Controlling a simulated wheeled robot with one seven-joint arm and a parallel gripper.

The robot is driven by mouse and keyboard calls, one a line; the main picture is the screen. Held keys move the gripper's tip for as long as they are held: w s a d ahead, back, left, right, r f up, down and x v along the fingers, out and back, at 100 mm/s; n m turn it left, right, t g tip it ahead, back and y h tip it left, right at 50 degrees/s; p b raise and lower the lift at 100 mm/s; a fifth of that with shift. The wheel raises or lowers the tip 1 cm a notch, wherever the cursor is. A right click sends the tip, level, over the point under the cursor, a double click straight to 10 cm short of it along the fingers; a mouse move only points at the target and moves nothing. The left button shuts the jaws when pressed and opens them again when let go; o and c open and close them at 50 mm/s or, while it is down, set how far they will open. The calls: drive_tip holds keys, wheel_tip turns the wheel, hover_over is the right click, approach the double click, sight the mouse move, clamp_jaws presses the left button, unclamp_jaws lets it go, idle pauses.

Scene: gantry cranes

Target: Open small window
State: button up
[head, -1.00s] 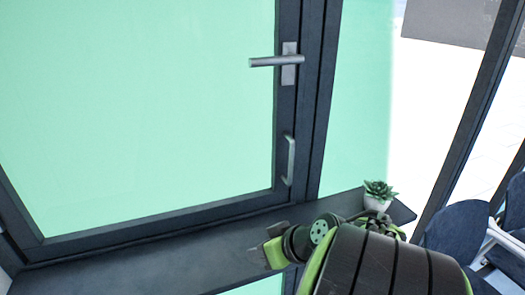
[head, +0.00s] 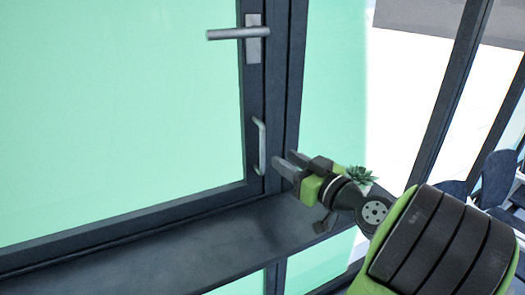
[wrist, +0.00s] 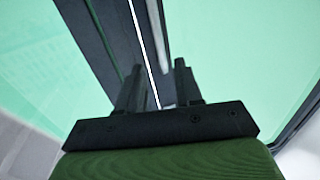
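The small window (head: 120,120) has a dark frame and green-tinted glass in the head view. Its grey lever handle (head: 235,33) points left, horizontal, from a plate on the right frame bar. A grey vertical pull handle (head: 260,145) sits below it on the same bar. My gripper (head: 285,162) is just right of the pull handle's lower end, apart in the picture; I cannot tell the depth between them. In the wrist view its two dark fingers (wrist: 158,85) stand apart with nothing clearly between them. A thin bright line (wrist: 143,45) runs along the dark frame there.
A dark sill (head: 190,240) runs below the window. A small potted succulent (head: 361,176) stands at its right end, partly behind my arm. Dark chairs (head: 495,180) are at the far right. The left part of the sill is clear.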

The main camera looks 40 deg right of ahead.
sight(264, 146)
drive_tip(key=w, duration=0.6)
drive_tip(key=w+d, duration=0.1)
drive_tip(key=w, duration=0.2)
drive_tip(key=shift+w, duration=0.35)
drive_tip(key=shift+a, duration=0.1)
clamp_jaws()
